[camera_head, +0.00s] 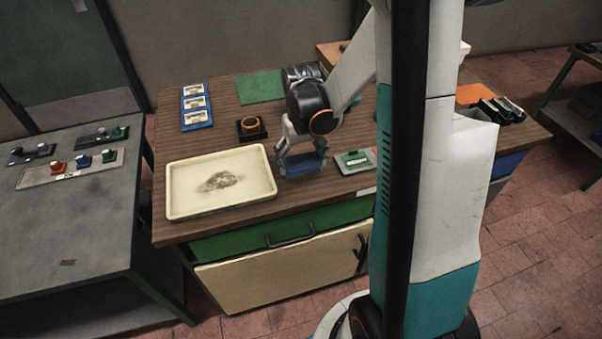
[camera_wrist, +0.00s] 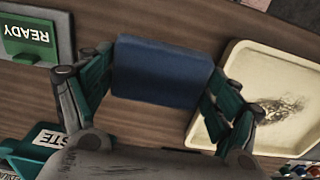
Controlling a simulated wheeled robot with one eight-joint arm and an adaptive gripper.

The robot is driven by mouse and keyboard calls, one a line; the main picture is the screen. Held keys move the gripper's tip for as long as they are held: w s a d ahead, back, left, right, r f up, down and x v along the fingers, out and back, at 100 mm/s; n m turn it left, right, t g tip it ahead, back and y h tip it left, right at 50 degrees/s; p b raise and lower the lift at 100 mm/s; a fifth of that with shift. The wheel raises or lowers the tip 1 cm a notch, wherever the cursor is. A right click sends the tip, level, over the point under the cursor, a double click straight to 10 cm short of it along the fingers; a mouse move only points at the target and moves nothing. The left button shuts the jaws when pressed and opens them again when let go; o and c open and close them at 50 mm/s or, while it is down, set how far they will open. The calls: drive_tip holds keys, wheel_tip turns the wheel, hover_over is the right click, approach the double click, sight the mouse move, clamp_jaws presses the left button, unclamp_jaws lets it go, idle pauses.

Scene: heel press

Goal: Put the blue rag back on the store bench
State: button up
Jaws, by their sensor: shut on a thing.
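The blue rag (camera_head: 303,163) is a folded blue block between the fingers of my gripper (camera_head: 302,158), over the wooden bench top. In the wrist view the rag (camera_wrist: 160,72) fills the space between both fingertips of my gripper (camera_wrist: 158,82), which is shut on it. Whether the rag touches the bench top or hangs just above it, I cannot tell. The store bench is not labelled in view, so I cannot tell which bench it is.
A cream tray (camera_head: 180,208) with a grey smudge lies left of my gripper. A sign reading READY (camera_wrist: 28,40) stands on the other side. A dark holder with a brown ring (camera_head: 250,126) sits behind. A grey bench (camera_head: 60,235) with colored blocks stands at left.

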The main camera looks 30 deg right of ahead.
sight(301, 171)
drive_tip(key=shift+f+b, duration=0.6)
drive_tip(key=shift+f, duration=1.6)
drive_tip(key=shift+f, duration=0.15)
drive_tip(key=o, duration=1)
drive_tip(key=shift+c, duration=0.2)
wheel_tip(301, 171, up, 12)
drive_tip(key=p, duration=0.3)
drive_tip(key=shift+r, duration=0.2)
